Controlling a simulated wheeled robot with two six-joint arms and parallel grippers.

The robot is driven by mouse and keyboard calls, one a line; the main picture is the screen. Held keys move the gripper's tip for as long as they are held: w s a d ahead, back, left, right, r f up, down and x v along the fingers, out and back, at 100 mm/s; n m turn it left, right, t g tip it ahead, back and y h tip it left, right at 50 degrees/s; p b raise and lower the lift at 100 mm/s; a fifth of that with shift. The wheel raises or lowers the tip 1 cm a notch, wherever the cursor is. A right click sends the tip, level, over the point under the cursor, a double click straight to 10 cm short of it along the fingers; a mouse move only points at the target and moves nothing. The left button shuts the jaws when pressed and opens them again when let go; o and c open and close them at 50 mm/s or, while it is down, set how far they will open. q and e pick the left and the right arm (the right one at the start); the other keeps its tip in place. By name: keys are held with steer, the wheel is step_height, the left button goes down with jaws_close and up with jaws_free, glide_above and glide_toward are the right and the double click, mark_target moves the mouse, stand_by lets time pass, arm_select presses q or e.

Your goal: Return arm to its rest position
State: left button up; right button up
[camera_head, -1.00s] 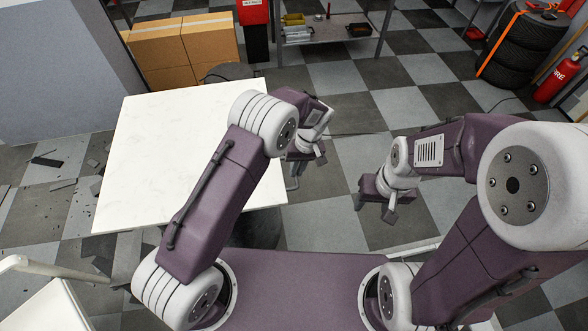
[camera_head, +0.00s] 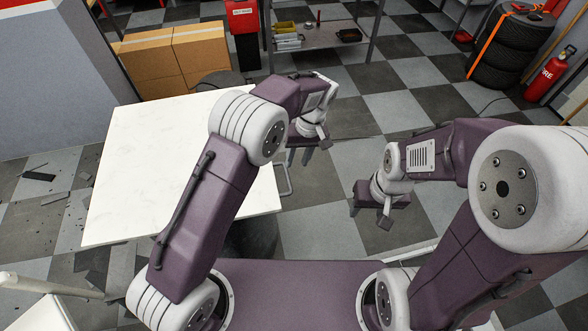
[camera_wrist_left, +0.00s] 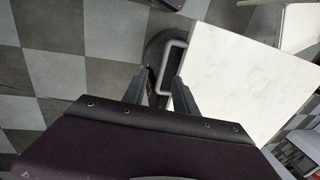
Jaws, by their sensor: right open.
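My left arm reaches up from the lower left in the head view, bent at its white elbow joint. My left gripper (camera_head: 301,154) points down just beyond the right edge of the white table (camera_head: 130,170). The white table (camera_wrist_left: 240,85) fills the right of that view. My right gripper (camera_head: 372,212) hangs over the checkered floor at centre right, open and empty. Its fingertips are small in view.
A metal handle-like loop (camera_head: 283,181) shows at the table's right edge. Cardboard boxes (camera_head: 175,55) and a metal workbench (camera_head: 320,37) stand behind. Stacked tyres (camera_head: 508,50) and a fire extinguisher (camera_head: 546,75) are at the far right. Debris lies on the floor at left. Floor between the grippers is clear.

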arm_select(q)
steer(key=shift+r, duration=0.35)
steer(key=s+a+r+n+h, duration=0.1)
steer(key=a+r+n, duration=0.1)
steer(key=a+r, duration=0.35)
steer(key=s+a+r+n, duration=0.1)
steer(key=a+r, duration=0.2)
steer(key=a, duration=0.5)
steer(key=s+a+f+m, duration=0.2)
steer(key=s+f, duration=0.1)
steer(key=s, duration=0.4)
steer(key=s+a+f+m+t+h, duration=0.1)
steer(key=s+a+f+m, duration=0.1)
steer(key=s, duration=0.6)
steer(key=shift+a+f+m+t, duration=0.35)
steer(key=shift+f+m, duration=0.35)
steer(key=shift+f, duration=0.3)
